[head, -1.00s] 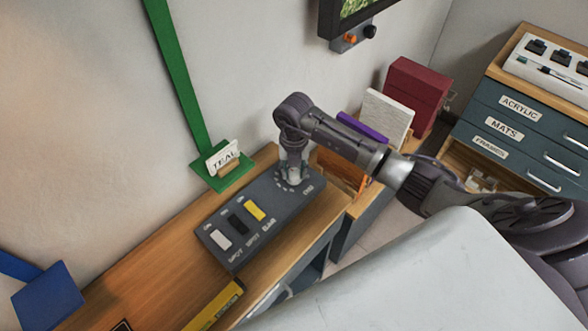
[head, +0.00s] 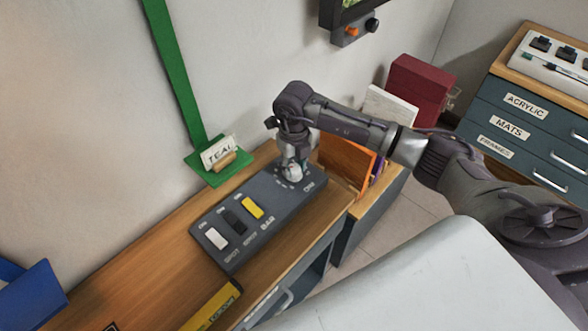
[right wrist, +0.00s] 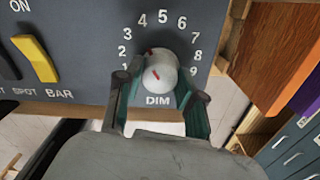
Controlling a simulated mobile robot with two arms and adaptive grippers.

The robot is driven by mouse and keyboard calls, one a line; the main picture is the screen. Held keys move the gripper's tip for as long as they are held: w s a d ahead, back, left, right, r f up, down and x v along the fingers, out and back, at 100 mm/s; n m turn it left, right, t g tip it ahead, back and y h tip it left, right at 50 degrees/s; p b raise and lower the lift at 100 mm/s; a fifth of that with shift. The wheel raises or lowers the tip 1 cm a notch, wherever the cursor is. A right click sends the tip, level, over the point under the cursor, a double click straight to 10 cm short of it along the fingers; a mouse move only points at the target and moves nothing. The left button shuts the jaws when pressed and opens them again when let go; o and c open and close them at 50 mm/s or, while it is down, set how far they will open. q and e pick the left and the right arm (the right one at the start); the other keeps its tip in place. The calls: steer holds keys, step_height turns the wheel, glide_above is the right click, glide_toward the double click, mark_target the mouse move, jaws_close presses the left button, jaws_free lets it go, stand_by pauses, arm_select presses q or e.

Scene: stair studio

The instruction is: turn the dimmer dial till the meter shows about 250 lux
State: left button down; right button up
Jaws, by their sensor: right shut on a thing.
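The dimmer dial (right wrist: 160,73) is a round white knob with red marks, above the word DIM on the dark switch panel (head: 240,232). A ring of numbers surrounds it; the red marks point up and left, roughly toward 3 to 4. My right gripper (right wrist: 158,82) is shut on the dial, one teal-padded finger on each side. In the head view my right gripper (head: 291,168) points down at the panel's far right end and hides most of the dial. No lux reading can be made out. My left gripper is not in view.
White, black and yellow switches (head: 252,208) sit left of the dial. A green stand (head: 218,172) with a TEAL card is behind the panel. A yellow object (head: 213,306) lies at the counter's front. Upright boards (head: 348,163) stand right of my gripper.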

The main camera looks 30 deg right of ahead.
mark_target(294, 168)
steer(key=shift+n+b, duration=0.3)
steer(key=shift+n, duration=0.2)
steer(key=o, duration=1.1)
steer(key=shift+o, duration=0.2)
steer(key=shift+r, duration=0.1)
step_height(294, 168, up, 12)
steer(key=shift+f, duration=0.2)
